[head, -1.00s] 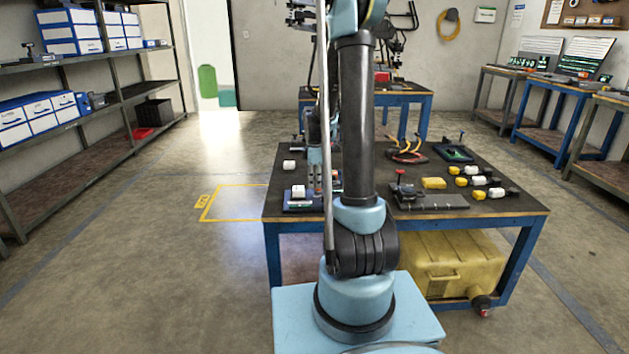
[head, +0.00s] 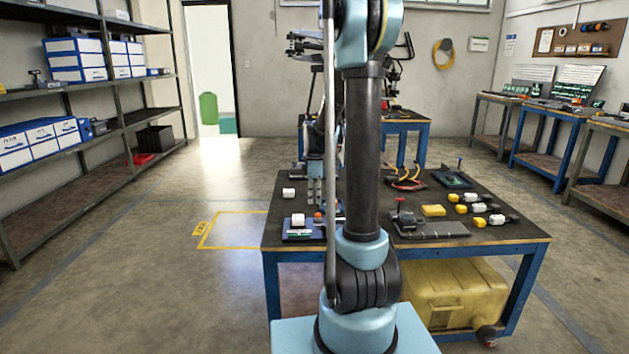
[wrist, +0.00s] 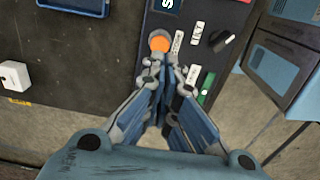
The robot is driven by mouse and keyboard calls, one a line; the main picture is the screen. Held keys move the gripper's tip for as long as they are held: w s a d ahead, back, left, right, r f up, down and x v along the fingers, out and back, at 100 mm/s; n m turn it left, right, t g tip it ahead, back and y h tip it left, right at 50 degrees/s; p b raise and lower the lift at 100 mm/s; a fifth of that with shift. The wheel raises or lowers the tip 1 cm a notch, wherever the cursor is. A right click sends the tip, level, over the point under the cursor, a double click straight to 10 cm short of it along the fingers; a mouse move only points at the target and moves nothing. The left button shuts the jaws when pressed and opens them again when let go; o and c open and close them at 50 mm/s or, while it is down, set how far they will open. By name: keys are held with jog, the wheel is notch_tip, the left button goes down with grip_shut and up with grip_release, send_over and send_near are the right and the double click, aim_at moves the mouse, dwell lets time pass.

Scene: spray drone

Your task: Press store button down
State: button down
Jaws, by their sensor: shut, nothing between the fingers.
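In the wrist view my gripper (wrist: 163,75) is shut and empty, with its fingertips at the lower edge of a round orange button (wrist: 159,44). I cannot tell whether they touch it. The button sits on a dark control panel (wrist: 190,15) with white labels too small to read. A black knob (wrist: 220,40) and a green part (wrist: 208,84) are on the panel to the right. In the head view my gripper (head: 314,200) points down over the left part of the workbench (head: 385,243), and my arm hides much of the panel.
A white block (wrist: 14,75) lies left of the panel; a white roll-shaped piece (head: 298,219) sits on a blue base at the bench's front left. Yellow and white pieces (head: 480,208) lie to the right. A yellow case (head: 455,280) is under the bench. The floor at left is clear.

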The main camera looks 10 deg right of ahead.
notch_tip(320, 180, up, 8)
dwell(0.4)
jog(key=shift+s, duration=0.1)
dwell(0.5)
jog(key=s+r+m, duration=0.1)
jog(key=s+m, duration=0.4)
jog(key=s, duration=0.6)
jog(key=s+f+m+t, duration=0.1)
jog(key=s+f+m, duration=0.3)
jog(key=s, duration=0.6)
jog(key=s+d+f+m+t, duration=0.1)
jog(key=s+f+m, duration=0.4)
jog(key=s, duration=0.6)
jog(key=shift+d+f+m, duration=0.25)
jog(key=shift+f+m, duration=0.05)
jog(key=shift+m, duration=0.8)
